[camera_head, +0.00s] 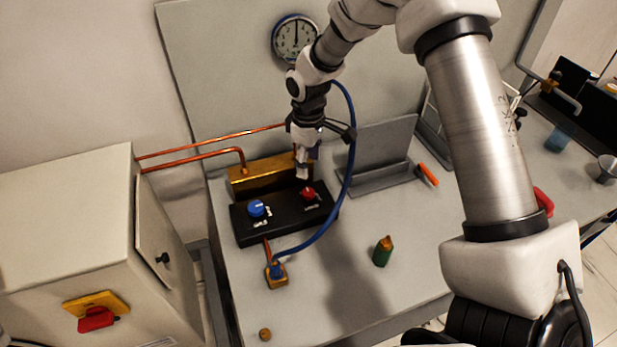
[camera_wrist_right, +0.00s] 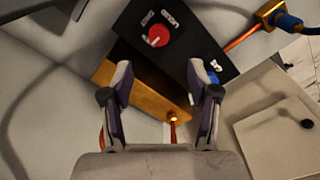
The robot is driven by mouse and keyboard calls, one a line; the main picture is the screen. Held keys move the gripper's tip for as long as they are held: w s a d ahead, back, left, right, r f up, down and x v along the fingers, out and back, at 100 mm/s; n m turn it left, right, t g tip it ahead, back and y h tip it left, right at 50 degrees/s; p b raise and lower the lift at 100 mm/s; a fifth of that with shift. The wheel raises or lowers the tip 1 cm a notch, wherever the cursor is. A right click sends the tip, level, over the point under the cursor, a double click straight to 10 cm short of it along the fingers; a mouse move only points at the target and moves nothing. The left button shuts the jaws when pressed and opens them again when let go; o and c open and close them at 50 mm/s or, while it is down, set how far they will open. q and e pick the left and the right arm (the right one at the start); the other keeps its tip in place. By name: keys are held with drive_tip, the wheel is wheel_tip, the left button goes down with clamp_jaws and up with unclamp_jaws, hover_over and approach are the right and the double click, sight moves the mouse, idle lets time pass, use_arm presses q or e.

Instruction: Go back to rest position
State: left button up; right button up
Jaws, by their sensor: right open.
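My right gripper (camera_head: 305,165) hangs above the black control box in the head view, near its red knob. In the right wrist view the two fingers of my right gripper (camera_wrist_right: 163,85) are spread apart with nothing between them. The black control box (camera_head: 245,230) carries a blue knob (camera_head: 257,208) and a red knob (camera_head: 308,193). In the right wrist view the red knob (camera_wrist_right: 158,36) shows clear of the fingers, and the blue knob is partly behind the right finger. My left gripper is in neither view.
A brass block (camera_head: 250,176) with copper pipes stands behind the box. A blue hose runs to a brass fitting (camera_head: 277,278). A green bottle-shaped object (camera_head: 383,251) stands on the table. A grey cabinet (camera_head: 65,220) stands left; a round gauge (camera_head: 296,38) is on the back panel.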

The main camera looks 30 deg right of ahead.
drive_tip(key=shift+w+r, duration=0.1)
drive_tip(key=shift+r, duration=0.55)
